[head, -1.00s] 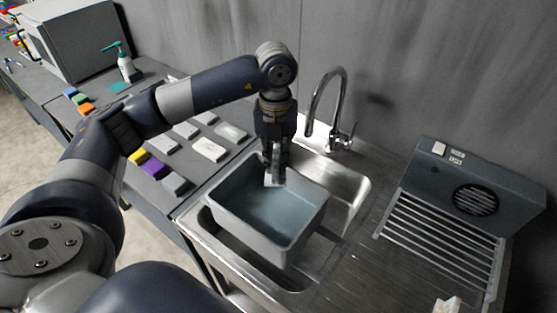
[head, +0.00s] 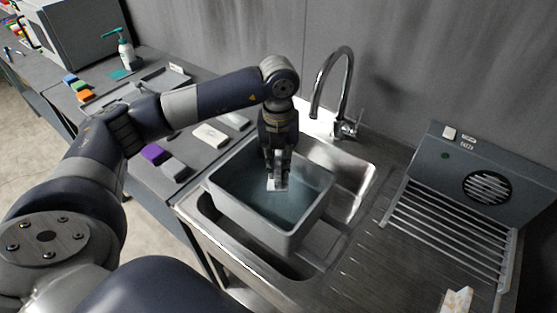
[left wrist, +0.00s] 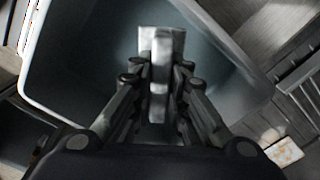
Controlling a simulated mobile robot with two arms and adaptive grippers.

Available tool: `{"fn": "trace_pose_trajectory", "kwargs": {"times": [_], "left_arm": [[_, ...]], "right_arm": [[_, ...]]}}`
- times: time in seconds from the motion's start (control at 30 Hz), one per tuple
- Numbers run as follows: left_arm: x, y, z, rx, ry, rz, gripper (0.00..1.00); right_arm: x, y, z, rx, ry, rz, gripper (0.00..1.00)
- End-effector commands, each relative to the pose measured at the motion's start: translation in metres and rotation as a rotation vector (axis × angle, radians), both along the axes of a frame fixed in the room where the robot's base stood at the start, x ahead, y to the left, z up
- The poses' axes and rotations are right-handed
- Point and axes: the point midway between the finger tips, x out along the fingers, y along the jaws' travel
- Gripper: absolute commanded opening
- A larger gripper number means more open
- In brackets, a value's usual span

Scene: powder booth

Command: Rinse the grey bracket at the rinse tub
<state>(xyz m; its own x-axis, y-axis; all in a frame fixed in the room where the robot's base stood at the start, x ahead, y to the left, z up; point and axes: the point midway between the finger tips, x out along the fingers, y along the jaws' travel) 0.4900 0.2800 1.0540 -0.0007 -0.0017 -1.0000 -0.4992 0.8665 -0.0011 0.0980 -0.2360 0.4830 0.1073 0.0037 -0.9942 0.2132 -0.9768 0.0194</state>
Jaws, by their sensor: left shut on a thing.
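The grey rinse tub (head: 305,232) sits in the steel sink and holds bluish water (head: 295,208). My left gripper (head: 277,180) points down inside the tub's opening, shut on the light grey bracket (head: 279,186). In the left wrist view the bracket (left wrist: 161,42) stands out between the fingertips (left wrist: 158,95), with the tub wall (left wrist: 38,75) around it. Whether the bracket touches the water I cannot tell. My right gripper is in neither view.
A curved faucet (head: 345,80) rises behind the tub. A drying rack unit with a fan grille (head: 488,188) stands to the right. Colored blocks, including a purple one (head: 154,153), lie on the left counter, with a pump bottle (head: 126,52) further back.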

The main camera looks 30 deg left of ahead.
Motion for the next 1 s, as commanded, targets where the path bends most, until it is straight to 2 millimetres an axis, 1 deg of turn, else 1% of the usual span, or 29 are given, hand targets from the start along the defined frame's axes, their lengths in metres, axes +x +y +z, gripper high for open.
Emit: {"fn": "trace_pose_trajectory", "kwargs": {"times": [0.03, 0.4, 0.6, 0.8, 1.0], "left_arm": [[0.0, 0.0, -0.008, 0.0, 0.0, 0.0, 0.0], [0.0, 0.0, -0.046, 0.001, 0.0, 0.0, 0.0], [0.0, 0.0, -0.062, 0.001, 0.0, 0.0, 0.0], [0.0, 0.0, -0.071, 0.0, 0.0, 0.0, 0.0], [0.0, 0.0, -0.073, 0.0, 0.0, 0.0, 0.0]], "right_arm": [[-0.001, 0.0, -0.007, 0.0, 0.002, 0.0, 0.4], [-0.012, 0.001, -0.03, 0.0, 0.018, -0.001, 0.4], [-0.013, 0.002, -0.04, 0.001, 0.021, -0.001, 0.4], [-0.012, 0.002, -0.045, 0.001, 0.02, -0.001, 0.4], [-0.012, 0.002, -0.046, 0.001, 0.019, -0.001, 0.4]]}}
